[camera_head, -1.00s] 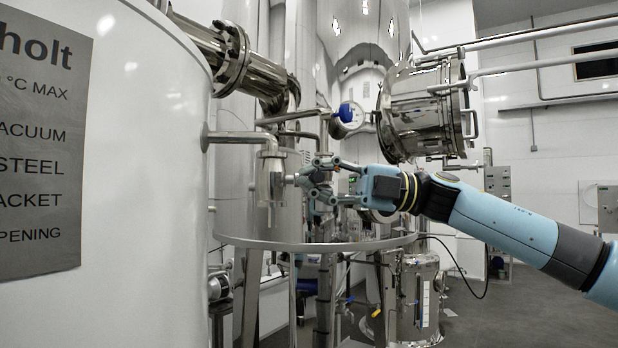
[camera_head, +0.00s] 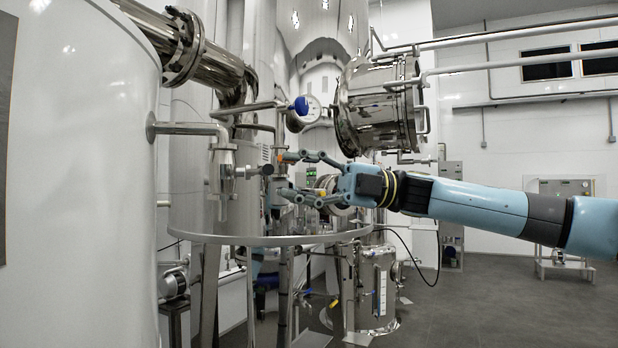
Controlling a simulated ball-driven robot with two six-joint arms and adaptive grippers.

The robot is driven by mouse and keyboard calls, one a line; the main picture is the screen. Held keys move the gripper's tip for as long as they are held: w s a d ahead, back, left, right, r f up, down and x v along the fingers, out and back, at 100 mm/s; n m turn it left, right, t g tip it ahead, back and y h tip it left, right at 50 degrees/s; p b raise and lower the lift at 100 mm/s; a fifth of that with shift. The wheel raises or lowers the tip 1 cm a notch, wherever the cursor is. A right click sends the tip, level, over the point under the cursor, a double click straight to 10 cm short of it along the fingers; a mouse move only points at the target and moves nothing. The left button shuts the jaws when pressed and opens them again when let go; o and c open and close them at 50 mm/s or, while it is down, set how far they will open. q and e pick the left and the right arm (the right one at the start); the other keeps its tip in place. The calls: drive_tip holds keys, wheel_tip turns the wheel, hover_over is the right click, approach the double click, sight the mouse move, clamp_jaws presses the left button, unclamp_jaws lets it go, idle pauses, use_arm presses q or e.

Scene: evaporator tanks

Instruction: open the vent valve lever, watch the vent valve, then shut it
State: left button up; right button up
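The vent valve (camera_head: 223,171) is a small steel body hanging from a bent pipe on the side of the white tank. Its lever (camera_head: 250,171) sticks out level to the right and ends in a small dark knob. My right gripper (camera_head: 282,173) is open, with its fingers spread above and below the lever's height. The fingertips are just right of the knob, and nothing shows between them. I cannot tell how far apart in depth they are from the knob. My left gripper is not in view.
The white tank (camera_head: 75,150) fills the left side. A ring rail (camera_head: 270,240) curves below the valve and gripper. A gauge with a blue part (camera_head: 301,106) and a steel manway (camera_head: 375,105) are above my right arm. Grey floor (camera_head: 500,305) is clear at lower right.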

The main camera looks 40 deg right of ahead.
drive_tip(key=v, duration=0.2)
drive_tip(key=shift+s+d, duration=0.1)
drive_tip(key=shift+d, duration=0.2)
idle(0.3)
drive_tip(key=shift+f, duration=0.1)
